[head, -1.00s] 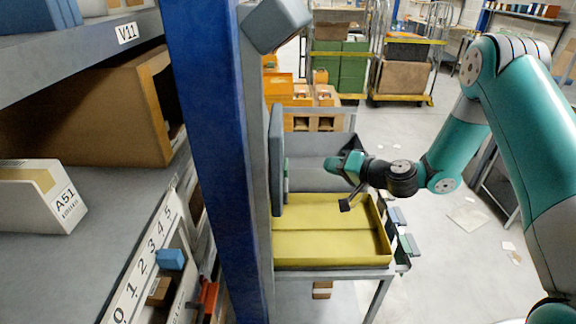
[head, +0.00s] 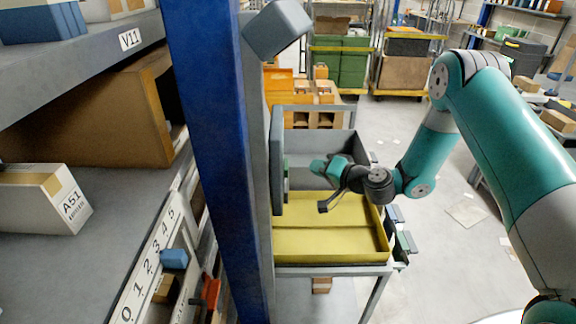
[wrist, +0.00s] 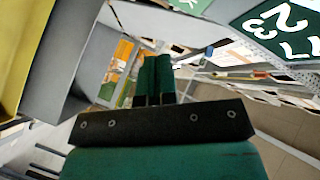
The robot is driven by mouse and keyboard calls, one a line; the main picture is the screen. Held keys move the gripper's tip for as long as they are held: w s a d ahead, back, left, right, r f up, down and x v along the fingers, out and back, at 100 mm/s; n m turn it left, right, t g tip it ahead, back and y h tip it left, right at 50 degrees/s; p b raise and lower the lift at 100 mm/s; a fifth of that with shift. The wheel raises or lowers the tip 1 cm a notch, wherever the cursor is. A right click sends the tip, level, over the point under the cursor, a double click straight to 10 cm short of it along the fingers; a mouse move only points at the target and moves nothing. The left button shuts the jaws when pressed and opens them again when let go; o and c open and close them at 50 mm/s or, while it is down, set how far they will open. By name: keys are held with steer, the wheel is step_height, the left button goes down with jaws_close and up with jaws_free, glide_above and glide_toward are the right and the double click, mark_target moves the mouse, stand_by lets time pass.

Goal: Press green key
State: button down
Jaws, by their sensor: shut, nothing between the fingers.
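A grey panel (head: 277,150) stands upright beside the blue post, seen almost edge-on in the head view. A thin green edge (head: 286,166) shows on its right-hand side; I cannot tell if it is the green key or a display. In the wrist view, a green face with white numerals (wrist: 280,25) fills the top right corner. No key can be made out clearly. My gripper (head: 316,167) is to the right of the panel, above the bins, apart from it, with teal fingers pointing towards it. The fingers also show in the wrist view (wrist: 154,78), shut together and empty.
A yellow bin (head: 330,243) and a grey bin (head: 345,145) sit on a metal stand below my gripper. The blue post (head: 215,150) and shelves with boxes (head: 55,200) block the left. Open floor (head: 465,190) lies at the right.

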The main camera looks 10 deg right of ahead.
mark_target(286, 169)
steer(key=shift+w+a, duration=0.2)
steer(key=shift+a, duration=0.7)
steer(key=shift+w+a, duration=0.15)
steer(key=shift+a, duration=0.75)
steer(key=shift+a, duration=0.15)
stand_by(0.6)
steer(key=shift+a, duration=0.3)
steer(key=shift+w+a, duration=0.15)
steer(key=shift+a, duration=0.35)
stand_by(0.6)
steer(key=shift+d, duration=0.1)
steer(key=shift+d+b, duration=0.75)
steer(key=shift+d, duration=0.1)
